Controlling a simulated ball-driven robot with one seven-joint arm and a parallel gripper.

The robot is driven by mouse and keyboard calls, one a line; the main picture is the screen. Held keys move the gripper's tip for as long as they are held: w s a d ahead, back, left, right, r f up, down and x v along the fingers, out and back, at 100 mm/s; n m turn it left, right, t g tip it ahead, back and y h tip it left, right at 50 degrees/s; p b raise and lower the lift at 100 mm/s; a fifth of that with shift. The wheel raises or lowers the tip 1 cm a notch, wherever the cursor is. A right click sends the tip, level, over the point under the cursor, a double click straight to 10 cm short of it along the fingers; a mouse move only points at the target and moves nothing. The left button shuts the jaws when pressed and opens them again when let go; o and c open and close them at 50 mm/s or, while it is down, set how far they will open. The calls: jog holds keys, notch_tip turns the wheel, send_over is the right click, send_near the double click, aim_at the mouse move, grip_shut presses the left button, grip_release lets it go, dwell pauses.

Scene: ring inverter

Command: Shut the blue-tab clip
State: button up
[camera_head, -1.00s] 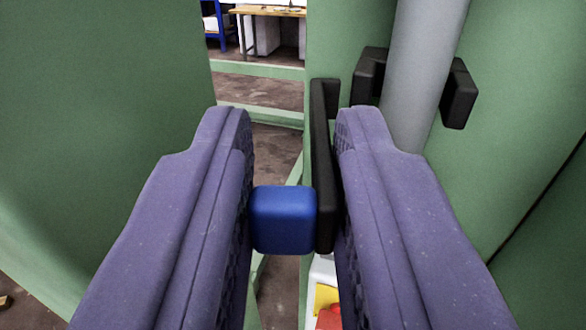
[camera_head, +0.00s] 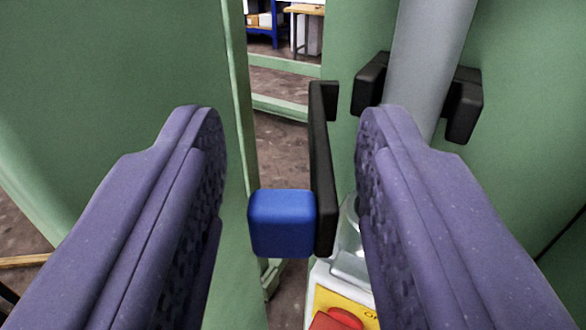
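The blue tab (camera_head: 282,223) sits at the lower end of a black clip arm (camera_head: 322,165), between my gripper's fingers. My gripper (camera_head: 290,120) is open, with a purple finger on each side of the tab and a gap on both sides. A grey pipe (camera_head: 430,60) stands to the right, between two black clip jaws (camera_head: 463,105) on the green panel. The black arm hangs out to the left of the pipe, apart from it.
Green panels (camera_head: 110,90) stand close on the left and right, with a gap between them. Below right is a yellow plate with a red button (camera_head: 338,318). A wooden table (camera_head: 305,10) and blue shelf (camera_head: 265,20) are far back.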

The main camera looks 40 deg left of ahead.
jog(key=v, duration=0.7)
jog(key=shift+s+d+p, duration=0.25)
jog(key=shift+s+p, duration=0.05)
jog(key=shift+c, duration=0.4)
